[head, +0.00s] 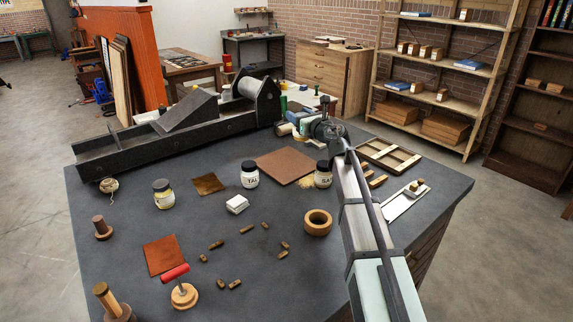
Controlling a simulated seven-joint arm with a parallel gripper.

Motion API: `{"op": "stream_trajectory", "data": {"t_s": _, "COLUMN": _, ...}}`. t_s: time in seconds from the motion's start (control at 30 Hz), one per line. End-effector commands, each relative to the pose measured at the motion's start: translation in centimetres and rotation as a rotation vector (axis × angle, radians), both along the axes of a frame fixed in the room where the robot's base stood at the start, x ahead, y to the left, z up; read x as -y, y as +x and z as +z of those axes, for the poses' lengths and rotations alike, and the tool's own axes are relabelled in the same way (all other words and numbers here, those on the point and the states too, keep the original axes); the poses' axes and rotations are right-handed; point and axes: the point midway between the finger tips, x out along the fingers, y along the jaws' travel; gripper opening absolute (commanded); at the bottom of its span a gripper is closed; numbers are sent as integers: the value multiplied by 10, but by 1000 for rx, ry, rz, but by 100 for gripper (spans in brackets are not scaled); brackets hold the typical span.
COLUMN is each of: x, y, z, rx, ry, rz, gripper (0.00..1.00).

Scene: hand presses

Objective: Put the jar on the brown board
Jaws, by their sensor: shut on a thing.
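A brown board (287,166) lies flat on the dark bench top. A white-labelled jar (250,174) with a black lid stands upright just left of it. A third jar (163,194), with yellowish contents, stands farther left. My arm reaches in from the lower right. My gripper (294,130) is beyond the board, small and partly hidden by my wrist. It appears shut on a tan round-ended thing (284,129), whose identity is unclear.
A long dark press (180,130) lies across the bench's back. A divided wooden tray (388,155) is at right.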

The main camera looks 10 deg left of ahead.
Motion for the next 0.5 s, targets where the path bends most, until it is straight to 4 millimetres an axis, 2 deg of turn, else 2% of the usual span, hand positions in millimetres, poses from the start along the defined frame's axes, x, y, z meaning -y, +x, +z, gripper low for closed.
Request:
{"op": "stream_trajectory", "data": {"t_s": 0.03, "x": -11, "y": 7, "z": 1, "rx": 0, "ry": 0, "rz": -9, "gripper": 15}}
{"op": "stream_trajectory", "data": {"t_s": 0.2, "x": -34, "y": 19, "z": 4, "rx": 0, "ry": 0, "rz": -42, "gripper": 15}}
{"op": "stream_trajectory", "data": {"t_s": 0.5, "x": -61, "y": 31, "z": 7, "rx": -1, "ry": 1, "rz": -76, "gripper": 15}}
